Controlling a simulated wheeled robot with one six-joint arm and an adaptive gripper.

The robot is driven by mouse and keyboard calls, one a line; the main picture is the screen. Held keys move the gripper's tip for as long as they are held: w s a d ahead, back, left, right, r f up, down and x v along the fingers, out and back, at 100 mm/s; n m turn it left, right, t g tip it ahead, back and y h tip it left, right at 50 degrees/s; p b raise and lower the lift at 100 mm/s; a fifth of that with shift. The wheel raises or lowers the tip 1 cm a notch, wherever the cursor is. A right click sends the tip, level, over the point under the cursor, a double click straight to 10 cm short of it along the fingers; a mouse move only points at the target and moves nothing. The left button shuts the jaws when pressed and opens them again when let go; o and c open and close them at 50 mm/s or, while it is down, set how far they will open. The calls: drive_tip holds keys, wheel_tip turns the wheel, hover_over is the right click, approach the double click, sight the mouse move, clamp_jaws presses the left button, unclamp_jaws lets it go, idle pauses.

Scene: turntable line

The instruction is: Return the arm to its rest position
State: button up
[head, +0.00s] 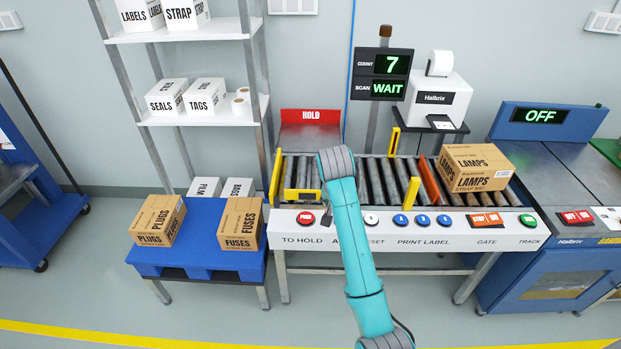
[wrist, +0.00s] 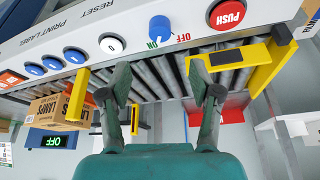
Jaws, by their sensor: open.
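My arm (head: 355,240) reaches up from the bottom of the head view over the front panel to the roller conveyor. Its dark joint (head: 336,162) is at the top, in front of the rollers. The conveyor rollers (wrist: 150,76) and a blue ON/OFF knob (wrist: 160,28) show beyond the fingertips. Contact with anything cannot be told.
A LAMPS carton (head: 473,167) sits on the rollers at the right. PLUGS (head: 157,220) and FUSES (head: 240,223) cartons stand on a blue stand at the left. A yellow post (head: 411,193) and the red HOLD plate (head: 310,116) rise near the arm. Floor in front is clear.

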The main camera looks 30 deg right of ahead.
drive_tip(key=s+a+f+n+t, duration=0.1)
drive_tip(key=s+a+f+n, duration=0.1)
drive_tip(key=s+a+f, duration=0.35)
drive_tip(key=s+a+f+n+t, duration=0.1)
drive_tip(key=s+a+f+t, duration=0.15)
drive_tip(key=f, duration=0.65)
drive_tip(key=s+a+f+n+t+y, duration=0.1)
drive_tip(key=s+a+f+n, duration=0.15)
drive_tip(key=s, duration=0.35)
drive_tip(key=s+a+f+n+t, duration=0.1)
drive_tip(key=s+a, duration=0.3)
drive_tip(key=s, duration=0.3)
drive_tip(key=s+a+r+n+t+y, duration=0.1)
drive_tip(key=s+a+r+t, duration=0.15)
drive_tip(key=s, duration=0.55)
drive_tip(key=s+a+r+n+t+y, duration=0.1)
drive_tip(key=s+a+r, duration=0.25)
drive_tip(key=s, duration=0.35)
drive_tip(key=s+a+r+n+t, duration=0.1)
drive_tip(key=s+a+r+t, duration=0.1)
drive_tip(key=s+r, duration=0.8)
drive_tip(key=shift+s+r+t+y, duration=0.3)
drive_tip(key=shift+r+t, duration=0.1)
drive_tip(key=shift+r, duration=0.55)
